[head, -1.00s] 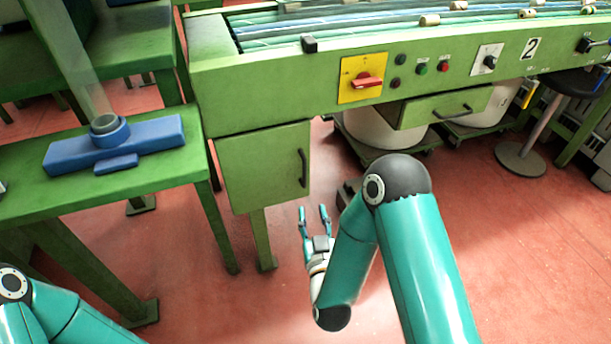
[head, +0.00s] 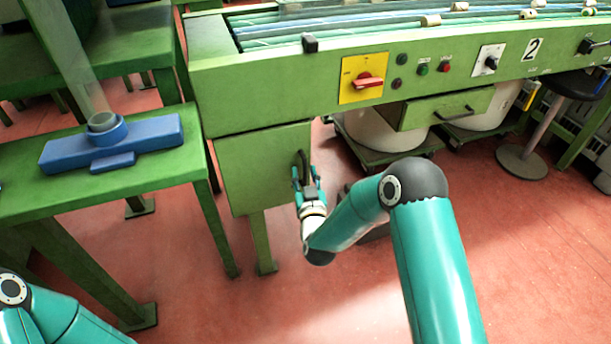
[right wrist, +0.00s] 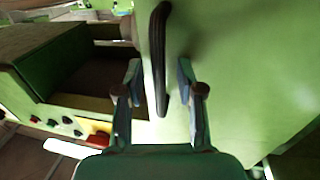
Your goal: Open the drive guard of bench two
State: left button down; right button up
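The drive guard (head: 250,172) is a green door panel under the left end of bench two (head: 240,105), and it looks shut. Its black bar handle (head: 302,158) is upright near the right edge of the panel. My right gripper (head: 306,178) is at the handle, fingers apart. In the right wrist view the handle (right wrist: 158,50) runs between the two open fingertips (right wrist: 160,78), with a gap visible on each side. The guard's green face (right wrist: 235,60) fills the right of that view. My left gripper is out of view; only part of my left arm shows at bottom left.
A yellow plate with a red rotary switch (head: 366,83) and several buttons sit on the bench front. A green drawer (head: 440,108) hangs to the right. A green side table (head: 150,176) with a blue fixture (head: 70,155) stands left. Red floor is free in front.

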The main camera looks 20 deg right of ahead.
grip_shut()
jog(key=shift+s+a, duration=0.1)
jog(key=shift+a, duration=0.05)
